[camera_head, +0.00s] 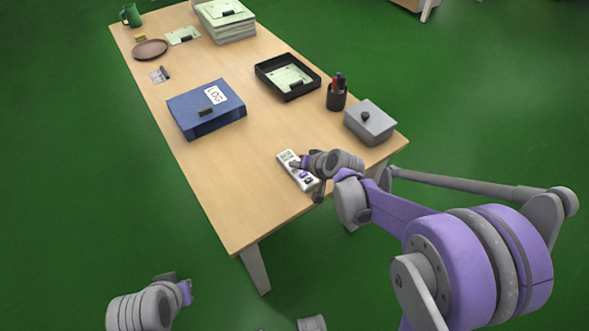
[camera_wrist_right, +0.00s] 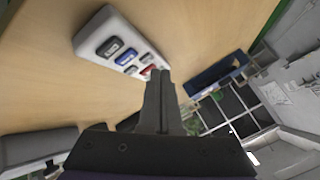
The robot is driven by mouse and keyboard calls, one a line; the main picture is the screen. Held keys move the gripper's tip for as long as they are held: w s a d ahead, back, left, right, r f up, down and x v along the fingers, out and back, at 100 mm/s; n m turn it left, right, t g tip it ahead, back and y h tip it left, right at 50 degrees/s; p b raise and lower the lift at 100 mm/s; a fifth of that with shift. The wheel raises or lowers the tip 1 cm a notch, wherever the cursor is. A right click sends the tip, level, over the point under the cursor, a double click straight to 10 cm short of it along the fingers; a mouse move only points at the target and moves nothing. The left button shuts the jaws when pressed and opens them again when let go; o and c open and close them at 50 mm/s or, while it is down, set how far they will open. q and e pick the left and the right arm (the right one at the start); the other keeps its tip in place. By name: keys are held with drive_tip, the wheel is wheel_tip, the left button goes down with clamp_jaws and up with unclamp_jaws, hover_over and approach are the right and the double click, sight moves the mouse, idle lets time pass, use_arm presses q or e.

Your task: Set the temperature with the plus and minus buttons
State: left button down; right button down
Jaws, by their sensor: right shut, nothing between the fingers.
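The white control panel (camera_head: 287,156) lies on the wooden table near its front right edge, with a small display at its far end and dark and blue buttons at its near end. In the right wrist view the panel (camera_wrist_right: 94,32) shows dark, blue and red buttons. My right gripper (camera_head: 296,164) is shut and empty over the panel. Its closed fingers (camera_wrist_right: 159,76) show in the wrist view beside the red button; I cannot tell whether they touch. The gripper hides part of the panel. My left gripper (camera_head: 182,288) is off the table at the lower left, its fingers unclear.
A blue LOG binder (camera_head: 190,124), a black tray (camera_head: 268,83) with paper, a pen cup (camera_head: 337,99) and a grey lidded box (camera_head: 362,128) stand around the panel. The table (camera_head: 225,185) is bare to the left of the panel.

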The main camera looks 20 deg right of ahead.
sight(297, 174)
drive_tip(key=shift+r, duration=0.1)
wheel_tip(297, 174, up, 5)
drive_tip(key=p, duration=0.3)
drive_tip(key=shift+p, duration=0.35)
idle(1.2)
drive_tip(key=s+d+r+n+g+h+p, duration=0.1)
drive_tip(key=s+r+n+h, duration=0.1)
drive_tip(key=s, duration=1.1)
drive_tip(key=s+d+r+n+g+h+p, duration=0.1)
drive_tip(key=s+r+h+p, duration=0.1)
drive_tip(key=s, duration=1.1)
drive_tip(key=shift+d+r+n+g, duration=0.3)
drive_tip(key=shift+r+n+g, duration=0.1)
drive_tip(key=shift+r, duration=0.45)
